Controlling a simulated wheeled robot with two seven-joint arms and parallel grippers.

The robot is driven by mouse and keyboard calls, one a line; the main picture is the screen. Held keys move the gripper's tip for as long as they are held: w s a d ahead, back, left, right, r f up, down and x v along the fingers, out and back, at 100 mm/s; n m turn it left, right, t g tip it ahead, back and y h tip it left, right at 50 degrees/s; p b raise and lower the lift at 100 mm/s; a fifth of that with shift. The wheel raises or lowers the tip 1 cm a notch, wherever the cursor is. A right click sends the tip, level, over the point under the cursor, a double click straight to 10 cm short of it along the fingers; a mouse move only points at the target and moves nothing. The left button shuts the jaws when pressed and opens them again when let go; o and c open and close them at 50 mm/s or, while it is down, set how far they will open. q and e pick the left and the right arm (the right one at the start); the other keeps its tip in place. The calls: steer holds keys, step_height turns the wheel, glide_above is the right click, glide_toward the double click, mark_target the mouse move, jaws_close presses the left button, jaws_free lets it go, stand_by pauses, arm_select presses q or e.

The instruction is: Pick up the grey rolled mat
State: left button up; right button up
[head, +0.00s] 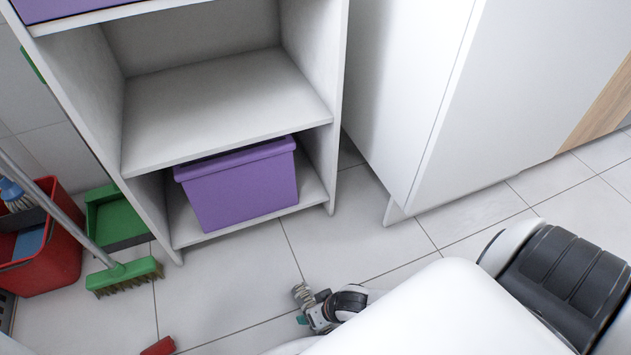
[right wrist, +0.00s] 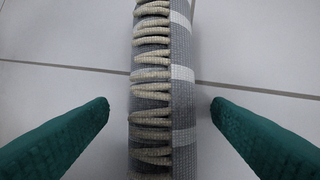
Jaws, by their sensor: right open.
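The grey rolled mat (right wrist: 183,75), with pale beige cords wound along it, runs from top to bottom through the middle of the right wrist view, over the tiled floor. My right gripper (right wrist: 159,104) is open, with one green finger on each side of the mat. A gap shows between each finger and the mat. In the head view only a small end of the mat (head: 301,294) shows beside my right gripper (head: 308,318); my own arm hides the rest. My left gripper is not in view.
A white shelf unit (head: 228,105) with a purple bin (head: 243,187) stands ahead. A white cabinet (head: 420,90) is at the right. A red bucket (head: 45,245), green dustpan (head: 118,215) and green broom (head: 125,277) are at the left. A red object (head: 158,346) lies near the bottom edge.

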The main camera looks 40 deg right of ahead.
steer(key=c, duration=1.1)
steer(key=shift+r, duration=0.1)
